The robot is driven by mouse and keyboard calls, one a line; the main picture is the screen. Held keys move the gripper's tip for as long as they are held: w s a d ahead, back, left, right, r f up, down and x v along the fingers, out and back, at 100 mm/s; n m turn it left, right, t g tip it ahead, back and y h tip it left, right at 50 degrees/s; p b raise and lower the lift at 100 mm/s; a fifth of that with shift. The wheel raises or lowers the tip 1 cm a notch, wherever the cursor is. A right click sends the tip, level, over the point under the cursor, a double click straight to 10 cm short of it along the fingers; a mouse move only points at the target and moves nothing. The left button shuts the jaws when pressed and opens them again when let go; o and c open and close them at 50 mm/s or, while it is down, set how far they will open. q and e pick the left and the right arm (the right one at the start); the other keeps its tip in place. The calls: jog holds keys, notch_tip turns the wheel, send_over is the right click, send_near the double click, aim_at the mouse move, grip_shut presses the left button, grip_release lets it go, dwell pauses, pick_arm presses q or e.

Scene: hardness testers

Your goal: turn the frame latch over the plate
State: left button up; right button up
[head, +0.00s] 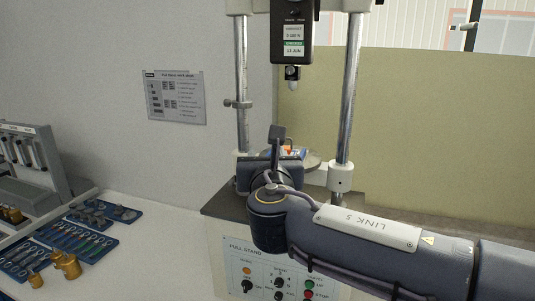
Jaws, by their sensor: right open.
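The pull stand has two bright upright columns and a dark force gauge (292,35) hanging between them. A small clamp with a short lever (238,104) sits on the left column and may be the frame latch; its lever points left. The pale round plate (313,161) shows partly behind my right gripper (279,140), with something blue, white and orange on it. My right gripper is open, between the columns and below the gauge. One dark finger stands up; the other is mostly hidden. The clamp is up and left of the gripper, apart from it. My left gripper is out of view.
The stand's front panel (246,257) has knobs and green and red buttons. On the white bench at left are blue trays (87,244), brass weights (66,264) and a grey device (32,160). A notice (175,97) hangs on the wall. My right arm crosses the lower right.

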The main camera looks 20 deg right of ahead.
grip_shut()
jog(key=shift+m+h, duration=0.4)
jog(key=shift+h, duration=0.2)
jog(key=m+g+h, duration=0.1)
jog(key=h, duration=0.1)
jog(key=m+h+p, duration=0.1)
jog(key=shift+s+d+g+h, duration=0.1)
jog(key=shift+d+g+h, duration=0.1)
jog(key=shift+g+h, duration=0.2)
jog(key=m+g+h+p, duration=0.2)
jog(key=m+h, duration=0.1)
jog(key=shift+s+d+r+p, duration=0.15)
jog(key=shift+d+p, duration=0.05)
jog(key=shift+p, duration=0.2)
jog(key=shift+d+m+g+h+p, duration=0.1)
jog(key=shift+m+g+h+p, duration=0.45)
jog(key=shift+g+h, duration=0.2)
